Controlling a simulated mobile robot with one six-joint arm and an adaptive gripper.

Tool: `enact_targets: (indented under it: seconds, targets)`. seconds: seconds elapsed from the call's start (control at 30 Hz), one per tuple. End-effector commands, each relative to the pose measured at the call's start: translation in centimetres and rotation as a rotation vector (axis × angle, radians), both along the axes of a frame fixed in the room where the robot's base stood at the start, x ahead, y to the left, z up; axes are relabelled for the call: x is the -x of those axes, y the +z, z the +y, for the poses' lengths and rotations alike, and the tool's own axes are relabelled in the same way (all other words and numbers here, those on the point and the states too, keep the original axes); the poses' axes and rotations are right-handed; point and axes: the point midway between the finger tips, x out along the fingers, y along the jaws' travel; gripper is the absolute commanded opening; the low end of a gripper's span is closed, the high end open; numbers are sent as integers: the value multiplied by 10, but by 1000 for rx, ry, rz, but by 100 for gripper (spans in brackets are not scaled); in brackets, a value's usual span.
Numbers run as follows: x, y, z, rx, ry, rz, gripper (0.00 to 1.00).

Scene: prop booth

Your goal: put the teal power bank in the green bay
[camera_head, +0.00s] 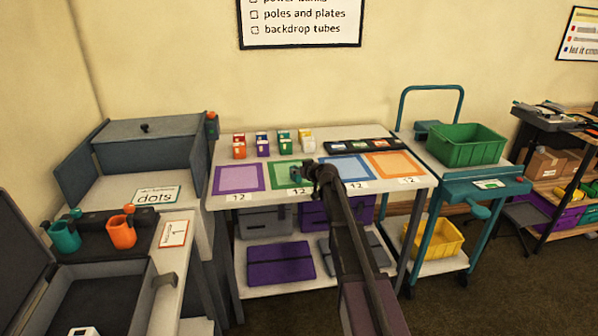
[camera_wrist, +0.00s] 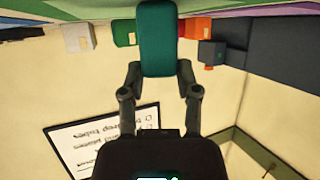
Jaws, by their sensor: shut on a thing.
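The teal power bank (camera_wrist: 157,38) is held upright in the wrist view between the two fingers of my gripper (camera_wrist: 160,74). In the head view my gripper (camera_head: 310,173) is over the table at the green bay, and a small part of the teal power bank (camera_head: 297,173) shows at its left. The green bay (camera_head: 278,181) is a green-bordered square on the tabletop, partly hidden by my gripper. I cannot tell whether the power bank touches the bay.
A purple bay (camera_head: 239,179) lies to the left, with a blue bay (camera_head: 350,168) and an orange bay (camera_head: 390,164) to the right. Several small coloured boxes (camera_head: 262,146) and a black tray (camera_head: 358,145) stand behind. A green crate (camera_head: 465,151) sits on a teal cart at right.

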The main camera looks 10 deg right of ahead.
Motion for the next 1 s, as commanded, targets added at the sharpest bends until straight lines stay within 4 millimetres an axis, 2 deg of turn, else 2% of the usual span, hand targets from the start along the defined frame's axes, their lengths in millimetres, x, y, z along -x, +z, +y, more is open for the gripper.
enact_targets:
  seconds: [0.07, 0.1, 0.17, 0.2, 0.77, 1.0]
  targets:
    - [0, -3, 0, 0, 0, 0, 0]
    - [0, -2, 0, 0, 0, 0, 54]
    - [0, -2, 0, 0, 0, 0, 72]
    - [0, -2, 0, 0, 0, 0, 76]
    - [0, 2, 1, 0, 1, 0, 76]
    - [24, 13, -8, -1, 0, 0, 76]
